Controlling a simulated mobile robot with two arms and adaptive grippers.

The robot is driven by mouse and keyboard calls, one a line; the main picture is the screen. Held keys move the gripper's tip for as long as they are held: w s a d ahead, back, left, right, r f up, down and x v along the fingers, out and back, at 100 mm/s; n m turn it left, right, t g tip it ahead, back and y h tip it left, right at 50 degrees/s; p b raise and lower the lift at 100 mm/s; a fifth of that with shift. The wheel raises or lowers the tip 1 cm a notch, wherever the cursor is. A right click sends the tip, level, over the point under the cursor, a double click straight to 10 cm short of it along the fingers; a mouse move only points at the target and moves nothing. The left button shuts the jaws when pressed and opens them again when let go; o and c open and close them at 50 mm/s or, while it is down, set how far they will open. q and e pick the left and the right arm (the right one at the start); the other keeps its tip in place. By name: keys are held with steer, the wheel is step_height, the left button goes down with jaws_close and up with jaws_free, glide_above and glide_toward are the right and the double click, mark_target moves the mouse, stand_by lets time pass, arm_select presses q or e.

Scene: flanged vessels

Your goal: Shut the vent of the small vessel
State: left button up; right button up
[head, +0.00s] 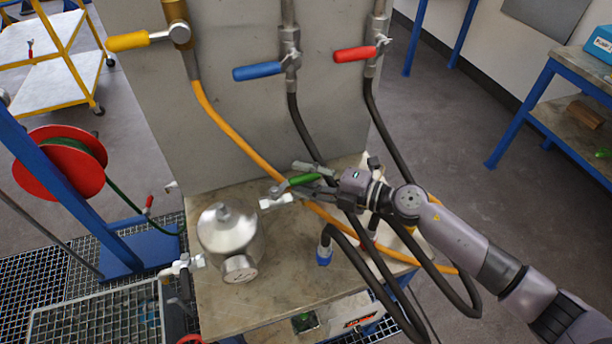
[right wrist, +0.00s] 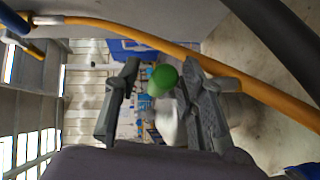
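The small vessel (head: 229,232), silver with a domed lid and a round flange in front, stands on the worn bench top in the head view. A green lever (head: 302,180) sits on a small metal valve (head: 276,197) to the right of the vessel, and I take it for the vent. My right gripper (head: 312,179) is at this lever, with fingers apart on either side of it. In the right wrist view the green lever's round end (right wrist: 163,80) lies between the open fingers, closer to the right one. My left gripper is not in view.
An orange hose (head: 232,124) and dark hoses (head: 303,128) hang in front of the grey panel and pass close to my right gripper. Yellow (head: 129,41), blue (head: 257,71) and red (head: 354,54) valve handles are above. The bench front is mostly clear.

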steer(key=shift+c, duration=0.6)
jaws_close()
